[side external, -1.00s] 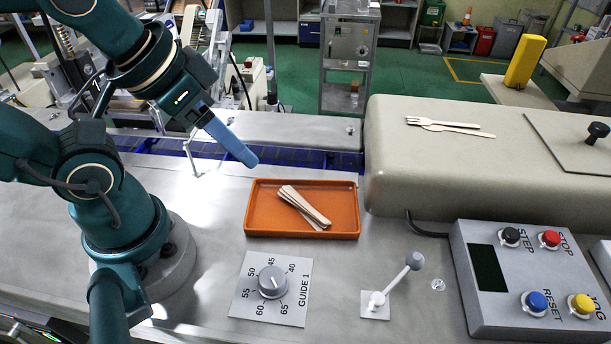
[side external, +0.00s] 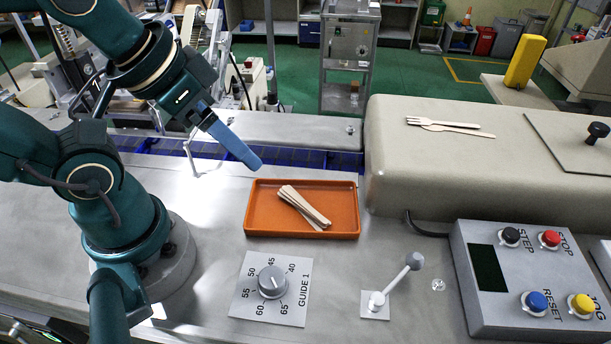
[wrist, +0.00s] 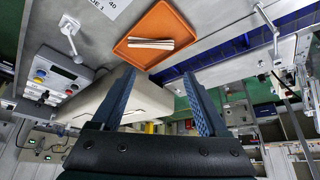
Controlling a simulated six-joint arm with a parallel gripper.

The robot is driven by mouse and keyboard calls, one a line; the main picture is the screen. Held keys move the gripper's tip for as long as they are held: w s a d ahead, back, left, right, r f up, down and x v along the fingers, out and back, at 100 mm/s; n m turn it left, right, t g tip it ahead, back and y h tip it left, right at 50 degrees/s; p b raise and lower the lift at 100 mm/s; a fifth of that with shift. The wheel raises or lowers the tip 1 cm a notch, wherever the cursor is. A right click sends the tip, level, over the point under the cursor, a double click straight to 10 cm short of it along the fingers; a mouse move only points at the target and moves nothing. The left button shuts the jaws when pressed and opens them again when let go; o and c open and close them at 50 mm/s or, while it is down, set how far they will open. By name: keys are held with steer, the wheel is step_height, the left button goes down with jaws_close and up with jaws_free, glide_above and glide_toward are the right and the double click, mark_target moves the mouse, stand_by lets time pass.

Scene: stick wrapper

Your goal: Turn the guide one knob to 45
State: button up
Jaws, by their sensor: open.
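The guide one knob (side external: 272,281) is a grey round dial on a white plate (side external: 244,309) marked 40 to 65, on the bench in front of the orange tray. Its pointer is too small for me to read the setting surely. My gripper (side external: 258,166) hangs in the air behind and to the left of the tray, well apart from the knob. In the wrist view my gripper (wrist: 159,72) is open, with two blue fingers spread and nothing between them. Only a corner of the plate (wrist: 108,6) shows at the top there; the knob is out of that view.
The orange tray (side external: 258,226) holds several wooden sticks (side external: 302,206). A lever (side external: 396,284) stands right of the knob, and a button panel (side external: 470,309) lies further right. A beige housing (side external: 400,180) carries wooden cutlery. The bench left of the dial plate is clear up to my base.

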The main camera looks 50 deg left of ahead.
steer(key=n, duration=0.5)
steer(key=n+g, duration=0.6)
steer(key=n, duration=0.7)
glide_above(271, 277)
steer(key=f, duration=0.9)
steer(key=shift+w+a, duration=0.1)
steer(key=shift+w, duration=0.1)
steer(key=shift+s+f, duration=0.15)
steer(key=shift+f, duration=2.5)
steer(key=shift+c, duration=0.3)
jaws_close()
